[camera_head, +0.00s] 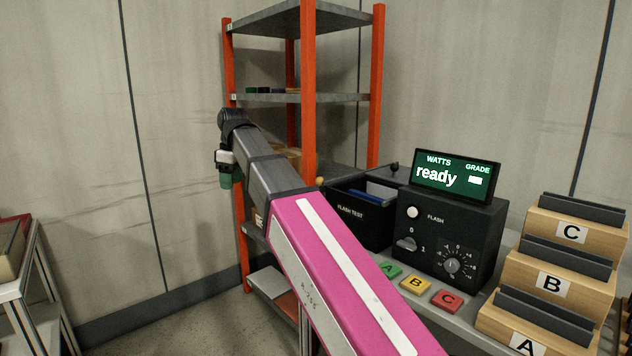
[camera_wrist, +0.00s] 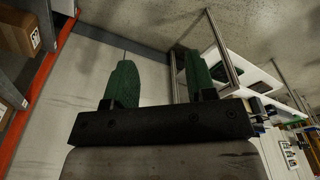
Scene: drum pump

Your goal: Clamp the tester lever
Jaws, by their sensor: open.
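The tester is a black unit (camera_head: 452,245) on a bench, with a screen (camera_head: 455,176) reading "ready", a FLASH button, a 0/1 switch (camera_head: 405,243) and a dial. A dark box (camera_head: 361,223) marked FLASH TEST, with a blue item inside, adjoins its left side. A small black knob (camera_head: 394,166) sticks up behind the box; I cannot tell if it is the lever. My gripper (camera_wrist: 160,82) is open and empty, with green fingers. In the head view its green fingertip (camera_head: 226,181) hangs before the shelf rack, well left of the tester.
An orange-post shelf rack (camera_head: 308,85) stands behind my arm. Green, yellow and red tiles A, B, C (camera_head: 416,284) lie before the tester. Wooden stepped holders (camera_head: 560,240) stand at right. A table (camera_head: 22,290) is at far left. Open floor lies between.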

